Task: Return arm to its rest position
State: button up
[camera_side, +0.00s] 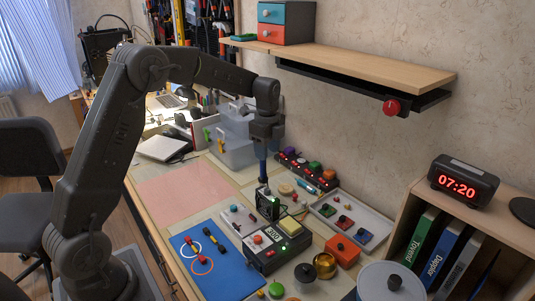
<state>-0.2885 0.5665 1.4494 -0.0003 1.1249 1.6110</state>
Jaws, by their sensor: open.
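My arm reaches up from the lower left and bends over the workbench (172,189). My gripper (263,176) hangs from it, pointing straight down over the middle of the bench. The jaws are open, with nothing seen between them; the gap is too small to make out. The tips are just above or behind a small upright black device (267,204) with a green light. I cannot tell whether they touch it.
A blue mat (213,278), a black box with buttons (268,250), a grey tray (372,238) and clear bins (236,150) surround the gripper. A wooden shelf (350,64) is on the wall to the right. A digital clock (462,182) stands at right.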

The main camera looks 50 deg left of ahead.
jog(key=s+d+r+n+t, duration=0.3)
jog(key=s+d+r+n, duration=0.6)
jog(key=s+r, duration=0.4)
jog(key=s+d+f+n+t, duration=0.1)
jog(key=s+d+n, duration=0.1)
jog(key=s, duration=0.6)
jog(key=s+d+f+n+t, duration=0.1)
jog(key=s+d+f+n, duration=0.1)
jog(key=s, duration=0.5)
jog(key=shift+s+d+n+t, duration=0.35)
jog(key=shift+d+n, duration=0.35)
jog(key=shift+n, duration=0.4)
